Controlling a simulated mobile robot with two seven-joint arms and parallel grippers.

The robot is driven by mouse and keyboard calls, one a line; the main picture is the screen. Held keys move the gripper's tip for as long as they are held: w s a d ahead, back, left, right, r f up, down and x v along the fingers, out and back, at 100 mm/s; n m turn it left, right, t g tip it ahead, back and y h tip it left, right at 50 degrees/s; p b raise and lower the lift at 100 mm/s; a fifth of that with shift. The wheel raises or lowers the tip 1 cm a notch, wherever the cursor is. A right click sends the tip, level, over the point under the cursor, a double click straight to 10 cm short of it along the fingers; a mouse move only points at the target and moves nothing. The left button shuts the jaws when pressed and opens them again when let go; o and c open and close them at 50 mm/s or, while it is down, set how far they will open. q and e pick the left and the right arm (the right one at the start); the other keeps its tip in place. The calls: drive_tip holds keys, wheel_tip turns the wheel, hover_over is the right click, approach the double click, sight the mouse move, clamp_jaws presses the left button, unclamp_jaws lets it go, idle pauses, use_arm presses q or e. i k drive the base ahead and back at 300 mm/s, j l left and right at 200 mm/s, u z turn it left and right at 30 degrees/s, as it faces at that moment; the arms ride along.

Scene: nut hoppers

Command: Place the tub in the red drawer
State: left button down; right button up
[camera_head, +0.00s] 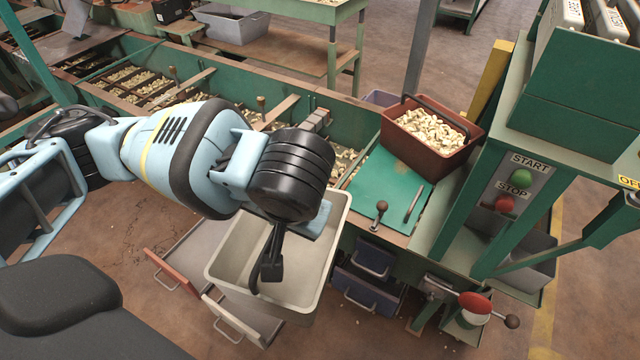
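The tub (325,245) is a pale beige-grey open box in the middle of the view, and it looks empty. It is above or over the pulled-out drawers; I cannot tell whether it rests on anything. The red drawer (172,272) is pulled open at the lower left, its red front and handle showing and its far end hidden behind the tub. My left gripper (264,276) points down over the tub's inside, with its black fingers in front of the tub. I cannot tell whether they close on its wall. My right gripper is out of view.
An open drawer with a white front (230,320) lies right of the red one, partly under the tub. Blue drawers (365,290) are to the right. A brown bin of nuts (440,165) stands on the green bench. START and STOP buttons (505,203) are farther right.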

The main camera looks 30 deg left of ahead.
sight(217, 240)
drive_tip(key=k, duration=0.65)
drive_tip(key=z, duration=2.35)
drive_tip(key=k+j, duration=1.85)
drive_tip(key=k, duration=0.15)
drive_tip(key=i+j+z, duration=0.05)
drive_tip(key=j, duration=0.05)
